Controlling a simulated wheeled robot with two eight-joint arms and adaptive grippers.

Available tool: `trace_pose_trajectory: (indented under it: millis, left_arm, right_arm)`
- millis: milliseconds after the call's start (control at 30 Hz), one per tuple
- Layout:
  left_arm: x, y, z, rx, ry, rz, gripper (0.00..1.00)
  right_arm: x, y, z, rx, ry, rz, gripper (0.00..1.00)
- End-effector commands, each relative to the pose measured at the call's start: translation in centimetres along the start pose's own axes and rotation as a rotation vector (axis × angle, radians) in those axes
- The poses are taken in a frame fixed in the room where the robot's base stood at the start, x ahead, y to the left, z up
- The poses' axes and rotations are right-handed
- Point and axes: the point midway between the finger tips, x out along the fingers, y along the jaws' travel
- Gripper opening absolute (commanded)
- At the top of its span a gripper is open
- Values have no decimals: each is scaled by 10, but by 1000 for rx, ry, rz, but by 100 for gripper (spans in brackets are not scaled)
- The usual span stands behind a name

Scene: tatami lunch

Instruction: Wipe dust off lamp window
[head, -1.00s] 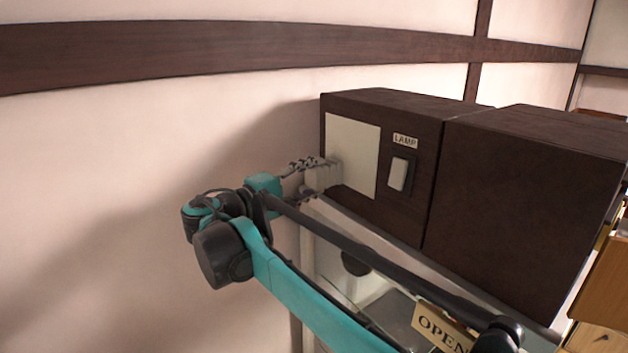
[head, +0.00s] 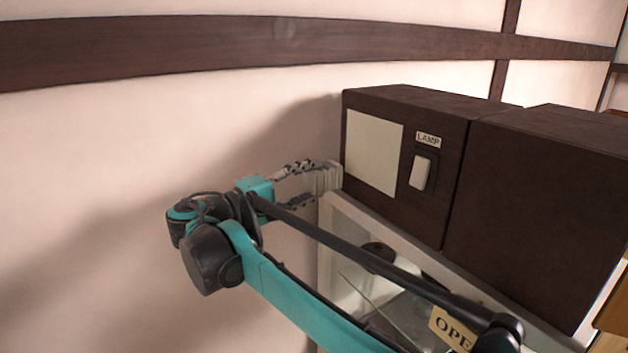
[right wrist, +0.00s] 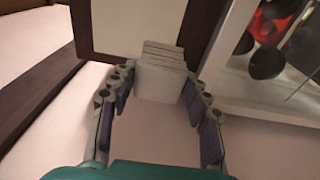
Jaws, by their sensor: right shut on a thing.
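The lamp window (head: 373,154) is a plain cream panel in the dark wooden lamp box (head: 440,190), left of the LAMP label and switch. It also shows at the top of the right wrist view (right wrist: 125,22). My right gripper (head: 312,182) is shut on a pale grey, ridged block like a folded cloth (right wrist: 162,78). In the head view the block (head: 327,178) is just left of the box's front edge, low beside the window and not over it. Whether it touches the box I cannot tell. My left gripper is out of view.
A light-framed glass case (head: 352,225) stands below the box, with dark ladles (right wrist: 268,62) inside. An OPEN sign (head: 452,328) hangs in front. A second dark box (head: 545,190) adjoins at right. Bare wall (head: 110,190) lies left of my gripper.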

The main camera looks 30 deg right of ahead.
Motion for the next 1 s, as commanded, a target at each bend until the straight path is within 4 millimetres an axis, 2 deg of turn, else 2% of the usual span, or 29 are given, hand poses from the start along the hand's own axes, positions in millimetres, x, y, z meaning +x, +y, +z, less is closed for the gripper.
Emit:
trace_pose_trajectory:
  millis: [267, 600, 1000]
  left_arm:
    - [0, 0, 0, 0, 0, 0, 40]
    - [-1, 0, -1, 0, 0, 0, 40]
    - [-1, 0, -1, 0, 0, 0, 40]
  right_arm:
    - [-4, 0, -1, 0, 0, 0, 24]
    - [-30, 0, -4, 0, 1, 0, 24]
    - [-29, 0, -4, 0, 0, 0, 24]
